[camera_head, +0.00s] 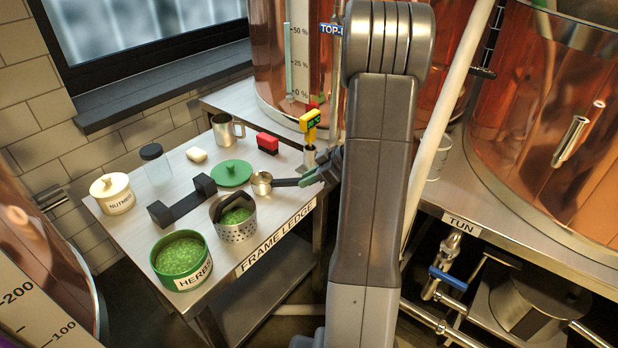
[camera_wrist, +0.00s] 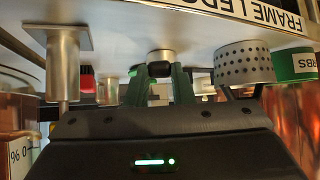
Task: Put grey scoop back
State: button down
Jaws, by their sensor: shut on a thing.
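The grey scoop (camera_head: 262,183) has a small round metal cup and a dark handle. It is at the right side of the ledge table, cup pointing left, beside the green lid. My gripper (camera_head: 312,178) is shut on the handle end, partly hidden by my arm. In the wrist view the scoop's cup (camera_wrist: 160,56) shows beyond the two green fingers of my gripper (camera_wrist: 166,84). I cannot tell whether the cup touches the table. A black rest with two raised end blocks (camera_head: 182,203) lies empty on the table, left of the scoop.
A perforated basket (camera_head: 238,233) and herbs pot (camera_head: 181,273) stand along the front edge. The green lid (camera_head: 232,173), red block (camera_head: 267,145), metal mug (camera_head: 225,131), lidded jar (camera_head: 156,168) and nutmeg pot (camera_head: 112,197) stand around.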

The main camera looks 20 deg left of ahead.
jog(key=shift+r, duration=0.1)
jog(key=shift+f+b, duration=0.25)
jog(key=shift+b, duration=0.1)
jog(key=c, duration=1.3)
grip_release()
jog(key=shift+r, duration=0.1)
jog(key=shift+o, duration=0.2)
jog(key=shift+d+r+p, duration=0.25)
jog(key=shift+r+p, duration=0.1)
jog(key=shift+p, duration=0.05)
jog(key=v, duration=1.1)
jog(key=shift+d+r, duration=0.1)
jog(key=shift+r, duration=0.05)
